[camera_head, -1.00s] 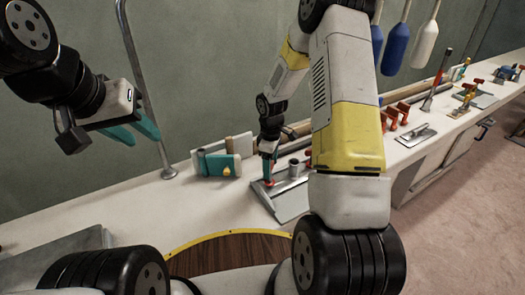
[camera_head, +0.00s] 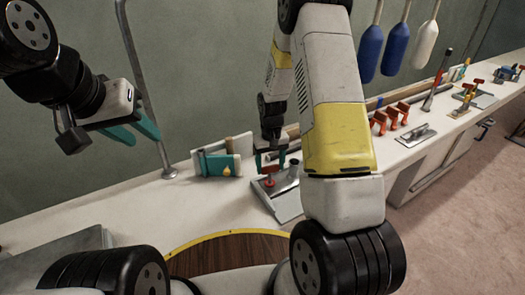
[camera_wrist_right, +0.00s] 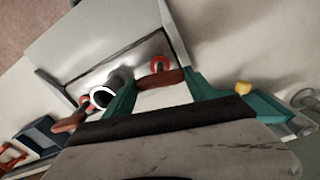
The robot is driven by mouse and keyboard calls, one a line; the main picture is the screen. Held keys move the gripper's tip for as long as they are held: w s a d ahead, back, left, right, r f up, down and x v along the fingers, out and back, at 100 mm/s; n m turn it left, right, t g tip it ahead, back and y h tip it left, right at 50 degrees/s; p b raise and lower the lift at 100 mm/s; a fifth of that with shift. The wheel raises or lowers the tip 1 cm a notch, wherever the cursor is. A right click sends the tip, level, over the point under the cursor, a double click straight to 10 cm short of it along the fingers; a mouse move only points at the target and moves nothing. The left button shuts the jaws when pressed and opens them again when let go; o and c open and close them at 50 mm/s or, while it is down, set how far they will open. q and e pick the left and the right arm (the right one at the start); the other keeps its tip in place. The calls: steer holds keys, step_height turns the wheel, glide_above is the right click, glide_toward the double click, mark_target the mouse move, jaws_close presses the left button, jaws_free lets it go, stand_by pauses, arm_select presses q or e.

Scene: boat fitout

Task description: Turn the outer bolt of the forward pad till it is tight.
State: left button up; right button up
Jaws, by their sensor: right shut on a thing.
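A grey metal pad (camera_head: 288,206) with an upright tube (camera_head: 293,169) lies on the bench. It also shows in the right wrist view (camera_wrist_right: 95,72). A red ring-like bolt head (camera_wrist_right: 160,63) is on its plate, and a red spot (camera_head: 269,182) shows there in the head view. My right gripper (camera_head: 271,165) is above the pad's left part; in the wrist view its teal fingers (camera_wrist_right: 163,88) are shut on a dark red bar (camera_wrist_right: 162,78). Whether the bar touches the bolt is unclear. My left gripper (camera_head: 148,134) is open and empty, above the bench.
A teal and white block (camera_head: 218,164) stands left of the pad. A metal post (camera_head: 147,95) rises behind. Orange clamps (camera_head: 390,118) and a flat plate (camera_head: 410,135) lie to the right. Blue and white fenders (camera_head: 397,50) hang above. The bench's left stretch is mostly free.

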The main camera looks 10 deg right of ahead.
steer(key=m, duration=0.4)
steer(key=shift+w+r, duration=0.15)
steer(key=shift+m, duration=1.8)
steer(key=o, duration=1.4)
steer(key=shift+c, duration=0.2)
steer(key=shift+r, duration=3.85)
steer(key=shift+r, duration=0.1)
